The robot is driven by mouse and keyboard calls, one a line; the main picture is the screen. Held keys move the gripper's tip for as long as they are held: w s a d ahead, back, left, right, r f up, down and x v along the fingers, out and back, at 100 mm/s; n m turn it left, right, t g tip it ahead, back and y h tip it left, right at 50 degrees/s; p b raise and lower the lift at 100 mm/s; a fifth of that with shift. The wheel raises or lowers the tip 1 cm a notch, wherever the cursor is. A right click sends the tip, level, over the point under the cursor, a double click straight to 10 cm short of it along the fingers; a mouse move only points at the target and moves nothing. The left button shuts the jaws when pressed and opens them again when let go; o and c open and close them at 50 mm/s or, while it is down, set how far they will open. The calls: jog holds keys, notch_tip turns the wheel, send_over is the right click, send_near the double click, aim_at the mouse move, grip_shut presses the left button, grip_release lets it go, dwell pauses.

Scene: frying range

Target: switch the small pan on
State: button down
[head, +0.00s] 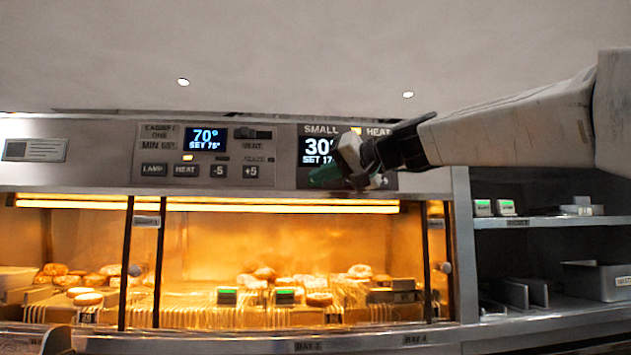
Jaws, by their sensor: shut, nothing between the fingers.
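The small pan's control panel (311,185) is at the upper middle of the head view, marked SMALL and HEAT. Its dark display (316,148) reads about 30° with a set value starting "17", the rest covered. My gripper (322,177) comes in from the right, in front of this panel. The gripper hides the panel's lower right, and any switch there.
A second panel, marked CABINET (203,172), sits to the left with a 70° display, LAMP, HEAT, -5 and +5 buttons. Below is a lit warm cabinet (205,255) with baked goods. Shelves (540,221) with small boxes stand at the right.

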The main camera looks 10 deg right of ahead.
jog(key=shift+s, duration=2.25)
